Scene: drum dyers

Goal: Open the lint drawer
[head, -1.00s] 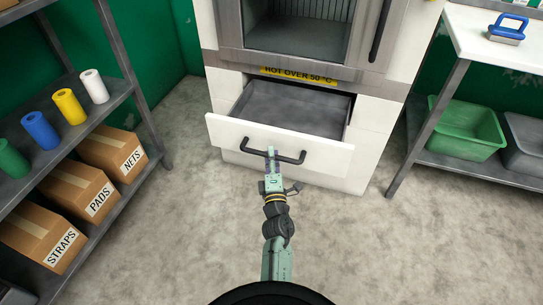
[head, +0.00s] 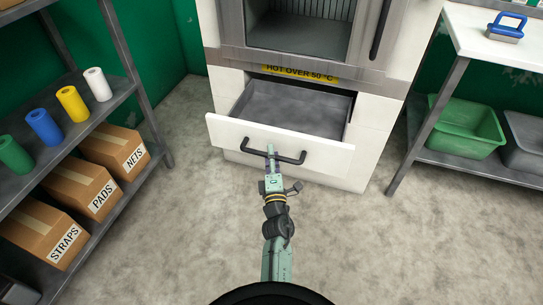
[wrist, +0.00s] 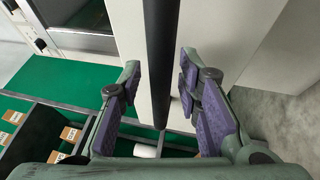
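The white lint drawer (head: 225,131) stands pulled well out below the dryer, and its grey inside (head: 290,105) shows empty in the head view. Its dark bar handle (head: 290,158) runs across the front. My gripper (head: 271,152) is at the left-middle part of the handle. In the wrist view, the handle bar (wrist: 161,50) passes between the purple-padded fingers of my gripper (wrist: 157,75). The fingers are apart, with a visible gap on the bar's left side and a narrower one on its right.
A shelf (head: 120,92) with coloured rolls and labelled boxes stands at the left. A table (head: 470,45) with a green tub (head: 465,130) on its lower shelf stands at the right. The dryer (head: 230,58) bears a yellow heat label. The floor around my arm is clear.

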